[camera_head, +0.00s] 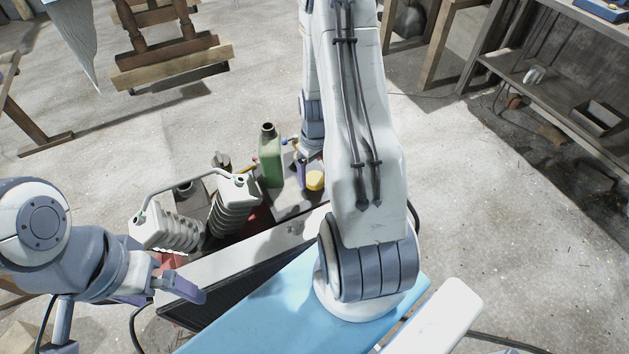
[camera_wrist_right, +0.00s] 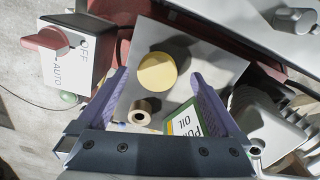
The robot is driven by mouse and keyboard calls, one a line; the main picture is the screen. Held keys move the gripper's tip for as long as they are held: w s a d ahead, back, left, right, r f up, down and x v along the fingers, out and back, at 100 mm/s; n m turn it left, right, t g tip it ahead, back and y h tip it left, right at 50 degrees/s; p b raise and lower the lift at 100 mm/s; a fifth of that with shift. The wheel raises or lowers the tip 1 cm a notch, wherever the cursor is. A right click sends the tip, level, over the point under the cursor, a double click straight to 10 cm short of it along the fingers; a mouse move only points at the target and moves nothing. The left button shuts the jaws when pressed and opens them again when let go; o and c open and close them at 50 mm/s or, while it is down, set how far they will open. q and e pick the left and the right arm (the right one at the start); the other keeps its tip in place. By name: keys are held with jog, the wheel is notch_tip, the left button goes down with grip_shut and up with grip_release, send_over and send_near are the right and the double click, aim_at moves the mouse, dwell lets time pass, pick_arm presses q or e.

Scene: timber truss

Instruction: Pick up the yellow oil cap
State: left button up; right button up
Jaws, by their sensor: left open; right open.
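The round yellow oil cap (camera_head: 315,180) lies on a grey flat surface (camera_head: 291,201). In the right wrist view the cap (camera_wrist_right: 157,72) shows between the tips of my right gripper (camera_wrist_right: 160,77), which is open and empty. The gap between fingertips and cap cannot be judged exactly. The green oil can (camera_head: 270,158) stands upright beside the cap, its neck open. My left gripper (camera_head: 187,286) is open and empty, away to the left of the cap.
A grey ribbed machine (camera_head: 230,207) stands left of the can. A switch box with a red knob (camera_wrist_right: 46,42) sits beside the left finger in the wrist view. A wooden trestle (camera_head: 170,45) and workbench (camera_head: 560,85) stand behind.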

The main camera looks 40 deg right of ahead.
aim_at(316, 178)
jog(key=f, duration=0.4)
jog(key=shift+w+d, duration=0.15)
jog(key=shift+w, duration=0.05)
jog(key=c, duration=1.4)
jog(key=shift+r, duration=0.45)
jog(key=r, duration=0.3)
jog(key=shift+s+d+r, duration=0.15)
jog(key=shift+d+r, duration=0.15)
jog(key=shift+r, duration=0.1)
jog(key=s+d+r+p, duration=0.1)
jog(key=s+d+r, duration=0.5)
jog(key=d, duration=0.3)
jog(key=shift+s+r, duration=0.15)
jog(key=shift+s, duration=0.15)
